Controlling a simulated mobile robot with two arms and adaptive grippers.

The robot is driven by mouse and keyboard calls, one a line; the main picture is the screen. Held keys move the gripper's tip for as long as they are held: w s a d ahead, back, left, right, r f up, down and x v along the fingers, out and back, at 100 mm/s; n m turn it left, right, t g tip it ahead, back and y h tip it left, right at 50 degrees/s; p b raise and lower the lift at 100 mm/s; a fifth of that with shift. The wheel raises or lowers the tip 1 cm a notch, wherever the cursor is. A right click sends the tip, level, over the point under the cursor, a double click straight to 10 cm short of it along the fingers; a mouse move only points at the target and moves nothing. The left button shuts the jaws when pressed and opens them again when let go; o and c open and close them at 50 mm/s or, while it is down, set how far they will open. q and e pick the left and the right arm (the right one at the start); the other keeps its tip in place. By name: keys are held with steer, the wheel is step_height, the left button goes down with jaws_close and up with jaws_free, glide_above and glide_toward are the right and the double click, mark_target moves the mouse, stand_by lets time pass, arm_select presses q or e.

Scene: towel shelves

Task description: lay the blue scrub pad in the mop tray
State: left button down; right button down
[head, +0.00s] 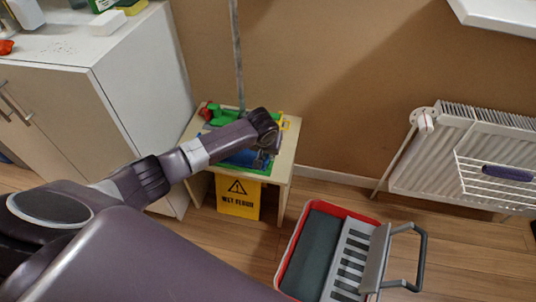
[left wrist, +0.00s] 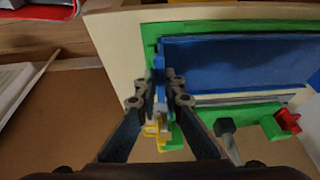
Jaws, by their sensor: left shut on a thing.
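My left gripper (head: 268,130) is over the small wooden stand and points down at its top. In the left wrist view, its fingers (left wrist: 167,80) are shut on a narrow blue piece, which I take to be the blue scrub pad (left wrist: 159,66), seen edge-on. It is beside a wide flat blue panel (left wrist: 240,62) on a green base; I cannot tell whether they touch. A red-rimmed bucket (head: 283,262) with a dark recess and a light slotted insert, possibly the mop tray, stands on the floor at right. My right gripper is not in view.
The wooden stand (head: 284,168) also carries green, red and yellow pieces and has a yellow wet floor sign (head: 238,198) below. A grey handle (head: 423,262) rises from the bucket's right side. A white cabinet (head: 140,85) is at left, a radiator (head: 440,165) at right.

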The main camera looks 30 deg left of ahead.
arm_select(q)
steer(key=shift+f, duration=0.1)
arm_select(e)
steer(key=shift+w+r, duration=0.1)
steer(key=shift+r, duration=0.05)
arm_select(q)
steer(key=c, duration=2)
jaws_free()
steer(key=shift+o, duration=0.2)
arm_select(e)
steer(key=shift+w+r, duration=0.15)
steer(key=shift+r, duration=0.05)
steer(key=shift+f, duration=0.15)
arm_select(q)
steer(key=v, duration=1.2)
